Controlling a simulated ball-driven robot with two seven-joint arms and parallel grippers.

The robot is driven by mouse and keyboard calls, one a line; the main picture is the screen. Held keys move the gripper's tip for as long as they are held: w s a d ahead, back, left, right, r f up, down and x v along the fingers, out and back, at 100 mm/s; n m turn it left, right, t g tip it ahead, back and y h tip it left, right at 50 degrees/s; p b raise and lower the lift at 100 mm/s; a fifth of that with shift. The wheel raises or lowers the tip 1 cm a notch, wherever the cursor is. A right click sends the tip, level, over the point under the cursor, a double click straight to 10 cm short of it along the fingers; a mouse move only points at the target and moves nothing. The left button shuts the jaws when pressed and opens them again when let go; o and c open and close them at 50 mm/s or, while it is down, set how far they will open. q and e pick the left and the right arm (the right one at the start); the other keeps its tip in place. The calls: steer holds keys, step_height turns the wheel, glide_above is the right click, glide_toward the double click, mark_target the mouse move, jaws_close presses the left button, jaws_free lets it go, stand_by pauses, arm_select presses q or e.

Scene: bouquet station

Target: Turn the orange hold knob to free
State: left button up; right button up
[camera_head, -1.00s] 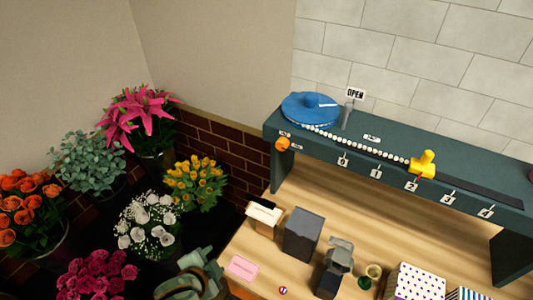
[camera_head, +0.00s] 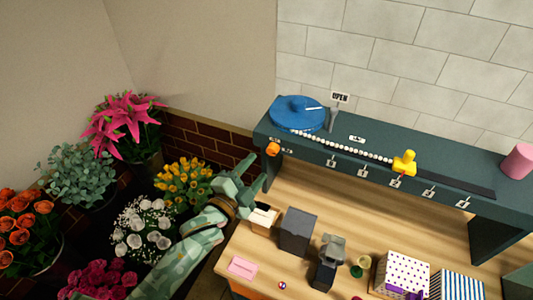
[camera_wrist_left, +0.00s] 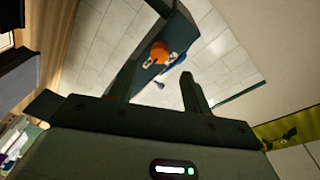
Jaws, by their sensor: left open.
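The orange hold knob (camera_head: 273,149) sits on the front left end of the dark teal shelf (camera_head: 345,150), beside small white labels too small to read. My left gripper (camera_head: 253,174) is open and empty, just below and left of the knob and apart from it. In the left wrist view the knob (camera_wrist_left: 159,52) shows ahead, between the two spread fingers (camera_wrist_left: 158,74), with a white label on each side. I cannot tell which label the knob points to. My right gripper is not in view.
On the shelf are a blue disc (camera_head: 299,112), a white bead chain and a yellow slider (camera_head: 404,163). Below, the wooden bench holds a small open box (camera_head: 264,219), a dark grey block (camera_head: 298,231) and gift boxes (camera_head: 403,273). Flower buckets crowd the left.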

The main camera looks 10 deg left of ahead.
mark_target(271, 152)
arm_select(q)
steer(key=x, duration=0.6)
steer(key=shift+w+d, duration=0.1)
steer(key=shift+d, duration=0.05)
steer(key=c, duration=1)
